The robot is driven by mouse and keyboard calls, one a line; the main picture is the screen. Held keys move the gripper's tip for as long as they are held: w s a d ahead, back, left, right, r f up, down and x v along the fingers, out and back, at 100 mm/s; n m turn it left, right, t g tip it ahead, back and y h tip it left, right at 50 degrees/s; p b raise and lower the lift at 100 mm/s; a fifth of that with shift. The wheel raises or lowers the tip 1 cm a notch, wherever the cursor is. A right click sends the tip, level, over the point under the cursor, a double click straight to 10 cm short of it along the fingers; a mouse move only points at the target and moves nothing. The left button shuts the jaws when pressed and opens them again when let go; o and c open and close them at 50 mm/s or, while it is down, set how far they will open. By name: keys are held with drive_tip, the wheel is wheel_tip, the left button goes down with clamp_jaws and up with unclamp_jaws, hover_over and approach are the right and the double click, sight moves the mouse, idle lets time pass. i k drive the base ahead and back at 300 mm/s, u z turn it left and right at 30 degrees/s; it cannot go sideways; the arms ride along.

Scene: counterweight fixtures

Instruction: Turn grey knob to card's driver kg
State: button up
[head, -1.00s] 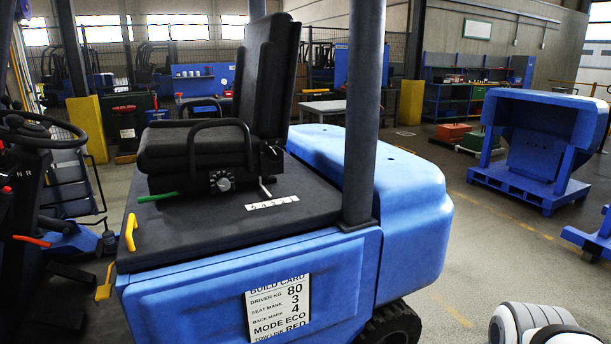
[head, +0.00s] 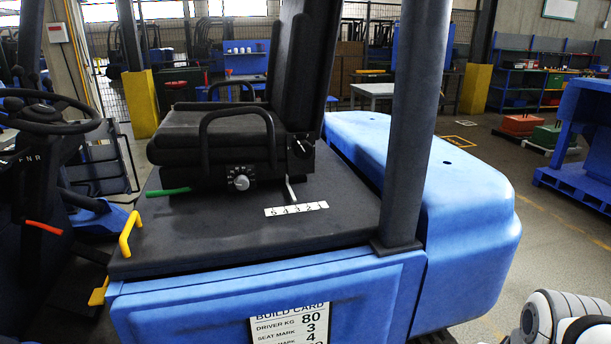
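The grey knob (head: 241,182) sits on the side of the black seat's base, with small marks around it that are too small to read. The build card (head: 290,324) on the blue side panel reads driver kg 80 and seat mark 3; its lower part is cut off by the frame. The black seat (head: 215,140) stands on the dark deck of the blue forklift. Part of my white and black arm (head: 565,318) shows at the bottom right, apart from the forklift. My gripper's fingers are not visible.
A green lever (head: 168,192) and a grey lever (head: 290,190) flank the knob. A number strip (head: 296,209) lies on the deck. A dark post (head: 412,120) rises right of the seat. A yellow handle (head: 130,232) is at the deck's left. Open floor (head: 560,250) lies to the right.

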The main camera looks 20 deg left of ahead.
sight(242, 182)
drive_tip(key=u, duration=0.5)
drive_tip(key=i, duration=0.95)
drive_tip(key=u, duration=0.2)
